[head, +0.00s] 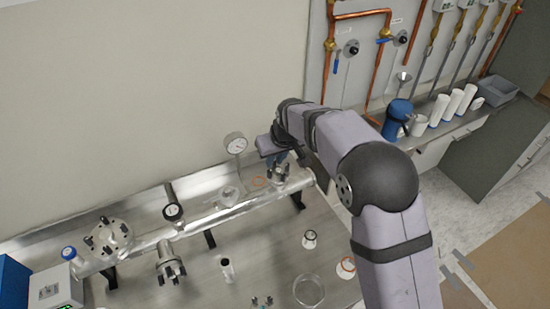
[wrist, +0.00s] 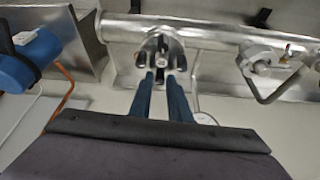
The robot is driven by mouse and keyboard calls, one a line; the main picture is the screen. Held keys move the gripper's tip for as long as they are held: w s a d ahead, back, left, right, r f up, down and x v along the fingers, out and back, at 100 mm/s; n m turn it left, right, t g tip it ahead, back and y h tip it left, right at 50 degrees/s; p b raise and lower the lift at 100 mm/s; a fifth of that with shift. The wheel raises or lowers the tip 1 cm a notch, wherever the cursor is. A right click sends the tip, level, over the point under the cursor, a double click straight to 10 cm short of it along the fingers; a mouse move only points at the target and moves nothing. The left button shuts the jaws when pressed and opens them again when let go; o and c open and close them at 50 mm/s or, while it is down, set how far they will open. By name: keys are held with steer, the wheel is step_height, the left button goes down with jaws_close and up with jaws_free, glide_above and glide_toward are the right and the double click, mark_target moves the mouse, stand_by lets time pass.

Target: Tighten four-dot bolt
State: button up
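My gripper (head: 279,160) is at the right end of the silver pipe, just above a flanged port (head: 293,180) with bolts. In the wrist view, the two blue fingers (wrist: 161,76) stand apart, their tips at the near side of the port (wrist: 163,46). Dark bolts stand around its rim, and a small grey bolt part shows between the tips. I see no clear contact with it. The dot marks are too small to read, so I cannot tell which bolt is the four-dot one. My gripper partly hides the port in the head view.
A round gauge (head: 236,144) stands just left of the gripper. The pipe (head: 215,219) runs left to a large bolted flange (head: 108,237). A lower bolted port (head: 170,266), a glass dish (head: 309,290) and small cups share the metal bench. A blue device (head: 398,117) stands on the right shelf.

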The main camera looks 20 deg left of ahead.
jaws_close()
steer(key=shift+m, duration=0.3)
steer(key=m+h+b, duration=0.1)
steer(key=m, duration=0.2)
steer(key=shift+a+t, duration=0.2)
steer(key=shift+t, duration=0.2)
steer(key=shift+s+m+h+b, duration=0.1)
steer(key=shift+m+h+b, duration=0.65)
steer(key=shift+m, duration=0.95)
steer(key=shift+o, duration=2.4)
jaws_free()
steer(key=shift+r, duration=0.1)
